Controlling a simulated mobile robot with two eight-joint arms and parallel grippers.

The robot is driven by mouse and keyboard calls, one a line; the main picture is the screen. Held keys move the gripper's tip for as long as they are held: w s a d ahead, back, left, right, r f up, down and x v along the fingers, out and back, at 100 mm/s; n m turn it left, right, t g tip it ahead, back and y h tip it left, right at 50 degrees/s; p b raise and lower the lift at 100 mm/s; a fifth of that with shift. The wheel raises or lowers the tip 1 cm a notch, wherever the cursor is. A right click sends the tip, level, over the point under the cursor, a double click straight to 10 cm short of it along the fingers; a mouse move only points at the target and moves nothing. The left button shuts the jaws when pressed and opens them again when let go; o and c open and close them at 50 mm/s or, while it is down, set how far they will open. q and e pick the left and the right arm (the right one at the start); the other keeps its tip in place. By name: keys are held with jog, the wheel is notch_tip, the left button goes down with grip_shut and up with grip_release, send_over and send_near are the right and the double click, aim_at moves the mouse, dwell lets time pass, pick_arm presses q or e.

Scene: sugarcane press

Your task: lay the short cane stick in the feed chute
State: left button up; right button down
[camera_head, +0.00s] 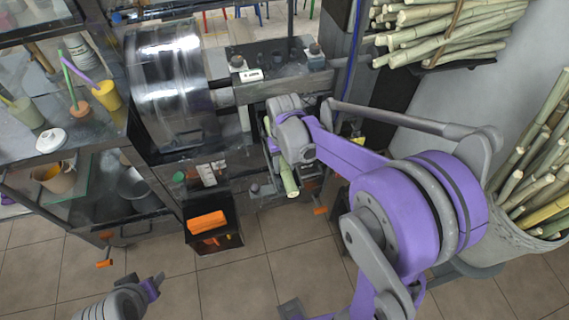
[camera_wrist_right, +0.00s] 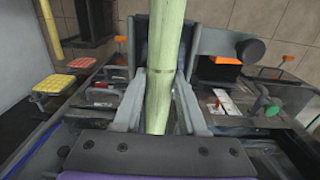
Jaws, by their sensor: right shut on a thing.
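The short cane stick (camera_wrist_right: 165,40) is pale green with a ring-like joint. My right gripper (camera_wrist_right: 160,103) is shut on it, with one grey finger on each side. In the wrist view the stick runs up past the top edge, in front of a dark grey metal frame (camera_wrist_right: 208,45), perhaps the feed chute. I cannot tell whether the stick touches it. In the head view the stick's lower end (camera_head: 290,182) hangs below my right gripper, beside the press (camera_head: 170,90); the arm hides much of the chute area. My left gripper (camera_head: 152,288) is low at the left, away from the press; its jaw gap is unclear.
Bundled canes (camera_head: 440,35) lie on a rack at upper right. A basket (camera_head: 520,225) of tall canes stands at right. An orange-topped black box (camera_head: 207,222) sits below the press. Shelves with cups (camera_head: 106,95) are at left. Tiled floor is open in front.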

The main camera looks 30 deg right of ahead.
jog(key=shift+c, duration=1.9)
grip_release()
notch_tip(320, 180, up, 11)
jog(key=shift+p, duration=0.35)
jog(key=shift+s, duration=0.15)
jog(key=s+a+f+n+t, duration=0.1)
jog(key=s+a+f+t, duration=0.1)
jog(key=s, duration=0.5)
jog(key=s+a+f+n+t, duration=0.1)
jog(key=s+a+f+t, duration=0.2)
jog(key=s, duration=0.4)
jog(key=shift+s+a+n+t, duration=0.3)
jog(key=shift+a+n, duration=0.1)
jog(key=shift+a, duration=0.5)
